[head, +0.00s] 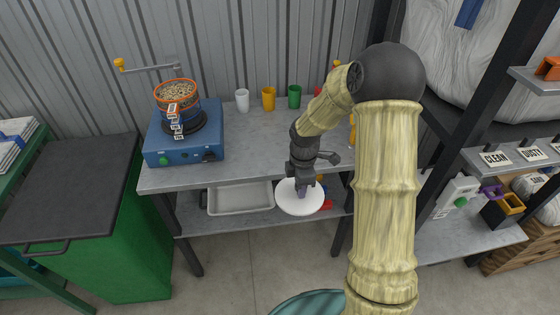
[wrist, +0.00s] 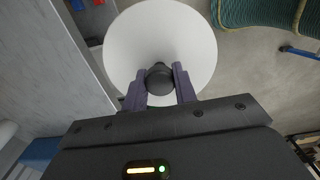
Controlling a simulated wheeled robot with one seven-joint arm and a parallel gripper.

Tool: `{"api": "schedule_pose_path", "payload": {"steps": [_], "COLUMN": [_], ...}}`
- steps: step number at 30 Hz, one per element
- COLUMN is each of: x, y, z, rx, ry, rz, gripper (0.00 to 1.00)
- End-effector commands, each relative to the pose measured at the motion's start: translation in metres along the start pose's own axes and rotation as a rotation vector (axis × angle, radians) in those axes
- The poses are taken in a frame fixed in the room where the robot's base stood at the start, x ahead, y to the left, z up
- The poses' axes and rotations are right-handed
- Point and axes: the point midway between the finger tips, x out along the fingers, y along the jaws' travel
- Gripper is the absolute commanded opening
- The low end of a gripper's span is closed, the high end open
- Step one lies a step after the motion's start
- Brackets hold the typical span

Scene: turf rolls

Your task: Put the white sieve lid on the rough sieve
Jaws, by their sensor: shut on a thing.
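The white sieve lid (head: 292,202) is a flat round disc held level in front of the grey bench's front edge. My gripper (head: 304,190) is above it. The sieve (head: 176,91) with an orange rim stands on the blue machine at the back left, filled with pale grains. Several small labels hang down its front, too small to read. The lid is apart from the sieve.
The blue machine (head: 184,155) stands at the bench's left end. White (head: 242,101), yellow (head: 268,99) and green (head: 294,97) cups stand along the back. A grey tray (head: 240,197) sits on the lower shelf. A crank arm (head: 150,68) reaches out behind the sieve. The bench middle is clear.

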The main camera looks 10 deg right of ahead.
Motion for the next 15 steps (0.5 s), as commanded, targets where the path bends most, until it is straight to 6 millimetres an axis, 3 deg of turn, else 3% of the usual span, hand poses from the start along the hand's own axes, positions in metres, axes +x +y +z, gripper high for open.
{"api": "schedule_pose_path", "payload": {"steps": [15], "x": [0.055], "y": [0.017], "z": [0.002], "rx": [0.865], "ry": [-0.001], "rz": [-0.001], "gripper": [0.03]}}
